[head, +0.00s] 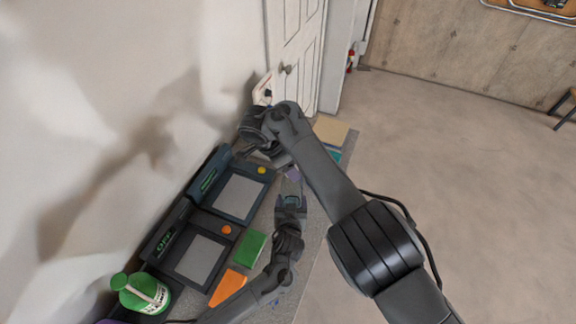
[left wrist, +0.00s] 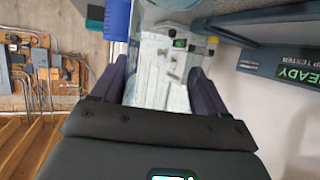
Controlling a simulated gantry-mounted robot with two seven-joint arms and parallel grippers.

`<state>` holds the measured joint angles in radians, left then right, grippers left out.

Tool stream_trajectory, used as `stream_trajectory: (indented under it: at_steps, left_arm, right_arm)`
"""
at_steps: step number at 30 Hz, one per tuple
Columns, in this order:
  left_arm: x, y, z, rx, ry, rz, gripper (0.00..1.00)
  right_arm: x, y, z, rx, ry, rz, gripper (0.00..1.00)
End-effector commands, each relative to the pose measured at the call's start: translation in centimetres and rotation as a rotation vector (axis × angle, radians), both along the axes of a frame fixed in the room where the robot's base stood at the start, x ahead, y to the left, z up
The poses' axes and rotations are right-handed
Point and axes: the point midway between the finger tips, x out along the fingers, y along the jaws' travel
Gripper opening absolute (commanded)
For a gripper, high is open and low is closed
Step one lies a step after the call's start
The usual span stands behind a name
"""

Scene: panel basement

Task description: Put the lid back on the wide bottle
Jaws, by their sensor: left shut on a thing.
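My left gripper (head: 292,180) is over the bench beside the far device in the head view. In the left wrist view its dark purple fingers (left wrist: 160,85) stand wide apart, shut on a pale, see-through thing (left wrist: 160,75); I cannot tell whether this is the lid or the wide bottle. My right gripper (head: 262,150) is near the far end of the bench, partly hidden by its own wrist; its jaw opening is unclear.
Two dark devices with grey plates (head: 239,197) (head: 198,258) line the wall side. A green block (head: 250,247) and an orange block (head: 228,286) lie in front. A tan block (head: 330,130) is at the far end. A blue thing (left wrist: 116,19) is near the left finger.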

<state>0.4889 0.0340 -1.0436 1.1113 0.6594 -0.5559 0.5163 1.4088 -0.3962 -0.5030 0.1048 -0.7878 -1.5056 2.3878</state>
Motion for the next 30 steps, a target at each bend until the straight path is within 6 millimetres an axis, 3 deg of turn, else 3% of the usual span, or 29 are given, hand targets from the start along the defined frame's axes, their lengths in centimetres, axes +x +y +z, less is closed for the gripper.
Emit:
stream_trajectory:
  at_steps: [10, 23, 30]
  left_arm:
    - [-0.1, 0.2, -0.3, 0.004, 0.005, 0.003, 0.0]
    - [0.0, 0.2, -0.2, 0.003, 0.004, 0.003, 0.0]
    - [0.0, 0.2, -0.2, 0.003, 0.003, 0.003, 0.0]
  right_arm:
    - [0.0, 0.0, 3.6, 0.0, -0.002, -0.001, 0.64]
    - [0.0, 0.0, 3.7, -0.004, 0.006, 0.02, 0.6]
    - [0.0, -0.1, 3.7, -0.044, 0.083, 0.219, 0.6]
